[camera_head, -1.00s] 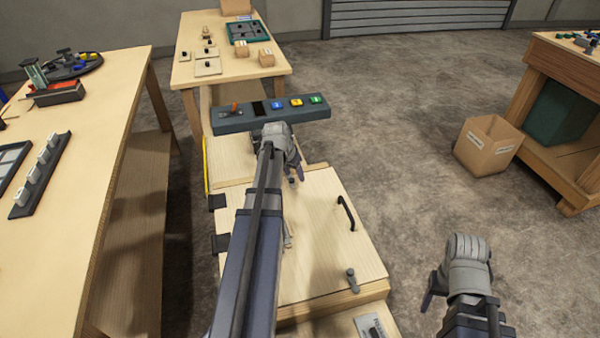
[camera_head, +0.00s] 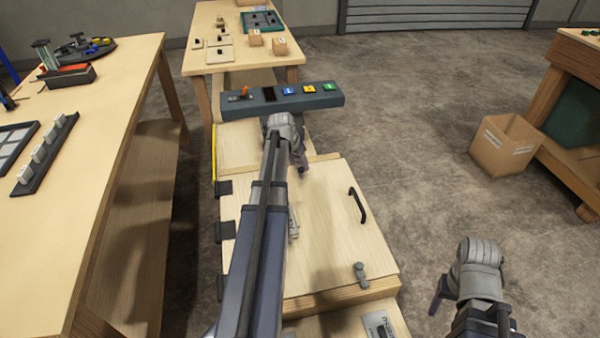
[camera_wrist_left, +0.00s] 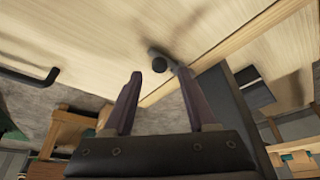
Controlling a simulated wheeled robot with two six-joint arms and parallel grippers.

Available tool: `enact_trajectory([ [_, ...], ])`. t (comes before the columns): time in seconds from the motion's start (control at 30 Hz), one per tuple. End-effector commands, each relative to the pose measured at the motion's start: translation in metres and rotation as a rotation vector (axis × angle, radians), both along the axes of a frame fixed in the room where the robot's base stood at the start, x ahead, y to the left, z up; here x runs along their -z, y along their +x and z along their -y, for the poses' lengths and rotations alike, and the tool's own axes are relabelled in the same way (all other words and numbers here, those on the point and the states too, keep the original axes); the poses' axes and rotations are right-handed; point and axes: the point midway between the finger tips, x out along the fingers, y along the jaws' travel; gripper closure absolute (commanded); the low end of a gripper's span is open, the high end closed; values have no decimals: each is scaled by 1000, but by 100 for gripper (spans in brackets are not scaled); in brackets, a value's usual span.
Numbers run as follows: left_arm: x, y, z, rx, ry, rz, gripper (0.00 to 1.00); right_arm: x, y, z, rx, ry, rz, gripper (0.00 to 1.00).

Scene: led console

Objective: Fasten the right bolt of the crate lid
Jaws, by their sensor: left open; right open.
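The pale wooden crate lid (camera_head: 325,195) lies flat, with a black handle (camera_head: 358,205) on its right side. A grey bolt (camera_head: 360,272) sits at the lid's near edge. My left gripper (camera_head: 298,168) is at the lid's far edge, largely hidden by its own arm. In the left wrist view, the open left gripper (camera_wrist_left: 162,100) has a bolt with a dark round knob (camera_wrist_left: 160,64) just beyond and between its fingertips, apart from them. This bolt is at the lid edge. My right gripper (camera_head: 440,300) is open and empty over the floor at right.
A console (camera_head: 335,97) with a lever and coloured buttons stands just beyond the left gripper. Black hinges (camera_head: 226,230) line the lid's left side. A long table (camera_head: 90,150) is at left, a cardboard box (camera_head: 505,145) at right. Floor right of the crate is clear.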

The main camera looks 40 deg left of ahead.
Motion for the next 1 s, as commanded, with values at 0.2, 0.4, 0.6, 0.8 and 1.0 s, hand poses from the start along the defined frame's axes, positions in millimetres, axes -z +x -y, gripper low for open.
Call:
enact_trajectory([
  [0.2,24,9,-1,1,0,0,43,24,0,0,0,0,0,40],
  [0.4,24,10,-1,1,0,0,43,24,0,0,0,0,0,40],
  [0.6,24,10,-1,1,0,0,53,24,0,0,0,0,0,40],
  [0.8,24,10,-1,1,0,0,75,24,0,0,0,0,0,40],
  [1.0,24,10,-1,1,0,0,98,24,0,0,0,0,0,40],
])
